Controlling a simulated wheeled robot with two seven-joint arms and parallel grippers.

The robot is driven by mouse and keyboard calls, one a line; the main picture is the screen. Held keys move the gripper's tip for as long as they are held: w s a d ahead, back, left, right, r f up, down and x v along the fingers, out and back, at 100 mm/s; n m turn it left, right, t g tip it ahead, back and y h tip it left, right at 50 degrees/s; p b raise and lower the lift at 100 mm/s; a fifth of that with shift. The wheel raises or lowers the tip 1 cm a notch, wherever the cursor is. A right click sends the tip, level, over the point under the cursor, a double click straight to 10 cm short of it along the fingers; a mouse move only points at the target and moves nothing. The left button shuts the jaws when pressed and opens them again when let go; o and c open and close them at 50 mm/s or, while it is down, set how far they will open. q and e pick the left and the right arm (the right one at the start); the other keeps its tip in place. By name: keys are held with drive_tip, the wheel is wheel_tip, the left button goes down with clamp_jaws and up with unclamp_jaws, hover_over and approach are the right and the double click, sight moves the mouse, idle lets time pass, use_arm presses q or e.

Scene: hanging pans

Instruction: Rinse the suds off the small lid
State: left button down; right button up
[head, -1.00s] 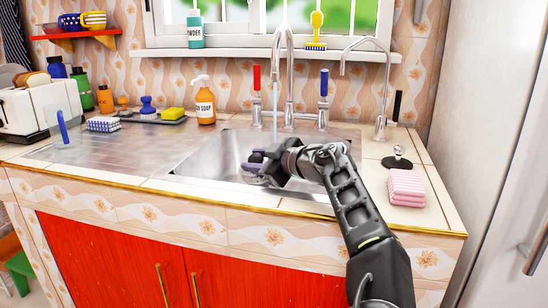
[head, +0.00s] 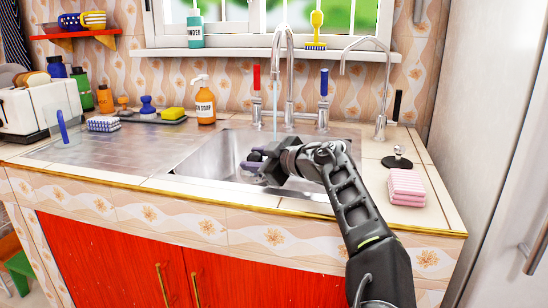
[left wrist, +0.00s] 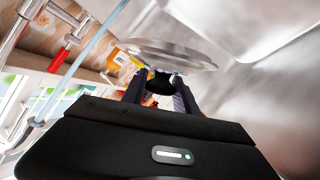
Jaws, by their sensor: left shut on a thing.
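My left gripper (head: 256,160) reaches down into the sink basin. In the left wrist view its two fingers (left wrist: 160,95) are shut on the dark knob of the small lid (left wrist: 178,57), a shiny clear or metallic disc seen nearly edge-on. I cannot make out clear suds on it. In the head view the lid is not clearly visible. Water runs from the tall middle faucet (head: 289,75) in a thin stream (head: 275,103); the stream (left wrist: 78,65) passes left of the lid in the wrist view, apart from it. My right gripper is not in view.
The steel sink (head: 212,160) surrounds the gripper. A folded pink cloth (head: 407,187) and a black-knobbed lid (head: 397,160) lie on the right counter. The left drainboard is mostly clear.

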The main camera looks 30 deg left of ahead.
use_arm(q)
drive_tip(key=shift+s+r+b, duration=0.25)
drive_tip(key=shift+s+r, duration=0.7)
drive_tip(key=shift+s, duration=0.2)
drive_tip(key=shift+s+r+b, duration=0.25)
drive_tip(key=shift+s+r, duration=0.7)
drive_tip(key=shift+s, duration=0.2)
